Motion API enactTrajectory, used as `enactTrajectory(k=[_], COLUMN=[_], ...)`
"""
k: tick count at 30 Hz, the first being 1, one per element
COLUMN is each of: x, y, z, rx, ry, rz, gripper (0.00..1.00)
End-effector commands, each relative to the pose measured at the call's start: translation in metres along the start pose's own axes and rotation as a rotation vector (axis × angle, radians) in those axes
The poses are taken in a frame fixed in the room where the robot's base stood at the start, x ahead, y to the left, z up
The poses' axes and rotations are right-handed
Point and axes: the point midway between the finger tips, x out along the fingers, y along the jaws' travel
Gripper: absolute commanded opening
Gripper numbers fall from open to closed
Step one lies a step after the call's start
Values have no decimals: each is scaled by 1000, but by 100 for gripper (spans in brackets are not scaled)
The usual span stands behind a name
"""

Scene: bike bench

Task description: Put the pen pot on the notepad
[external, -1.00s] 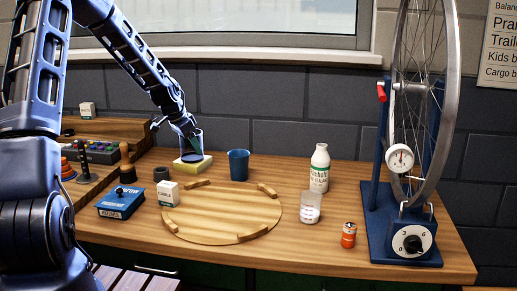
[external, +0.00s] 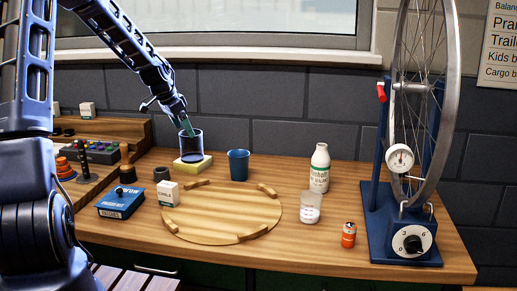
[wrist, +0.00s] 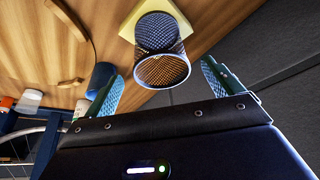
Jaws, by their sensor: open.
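The pen pot (external: 190,147) is a dark mesh cup standing upright on the yellow notepad (external: 205,162) at the back left of the bench. In the wrist view the pot (wrist: 163,70) shows its round rim toward me, with its base on the notepad (wrist: 128,30). My gripper (external: 183,112) is above the pot in the external view. In the wrist view its green fingers (wrist: 160,82) are spread wide, with the pot beyond and between them. No finger visibly touches it.
A blue cup (external: 238,165) stands right of the notepad. A round wooden board (external: 222,215), a small white box (external: 168,194) and a blue box (external: 121,203) are in front. A white bottle (external: 319,168) and a wheel stand (external: 402,225) are to the right.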

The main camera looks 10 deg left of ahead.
Motion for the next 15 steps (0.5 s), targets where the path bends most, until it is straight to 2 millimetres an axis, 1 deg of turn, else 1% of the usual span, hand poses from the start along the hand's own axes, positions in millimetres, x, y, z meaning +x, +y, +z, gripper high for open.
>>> enactTrajectory(k=[1, 6, 11, 15], x=[-10, -33, -44, -55], y=[0, 0, 0, 9], z=[0, 0, 0, 2], rx=[0, -1, 0, -7], ry=[0, 0, -1, -17], rz=[-2, -2, 0, -11], gripper=[92, 92, 92, 92])
